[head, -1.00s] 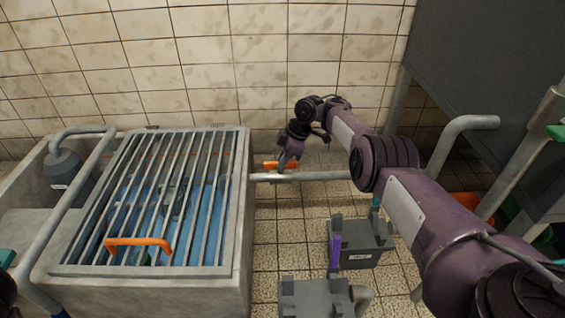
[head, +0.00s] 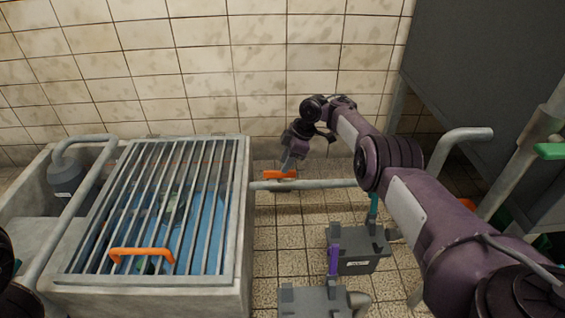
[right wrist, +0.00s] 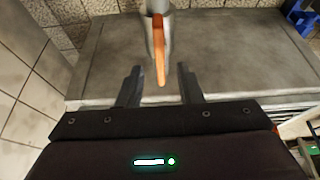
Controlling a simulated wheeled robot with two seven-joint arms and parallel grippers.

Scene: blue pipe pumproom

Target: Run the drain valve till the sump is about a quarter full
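The orange valve lever (head: 280,175) sits on the grey drain pipe (head: 325,184) to the right of the sump. It also shows end-on in the right wrist view (right wrist: 160,52). My right gripper (head: 288,165) is at the lever. In the right wrist view my right gripper (right wrist: 158,85) is open, with the lever between and just ahead of its fingers; I see no grip on it. The concrete sump (head: 243,230) holds blue water (head: 205,215) under a barred grate (head: 165,143). The exact water level is hard to read through the bars. My left gripper is out of view.
An orange handle (head: 143,253) is on the front of the grate. A grey pump (head: 66,175) stands in the sump's left part. Grey boxes (head: 355,262) stand on the tiled floor right of the sump. A large dark tank (head: 480,70) fills the upper right.

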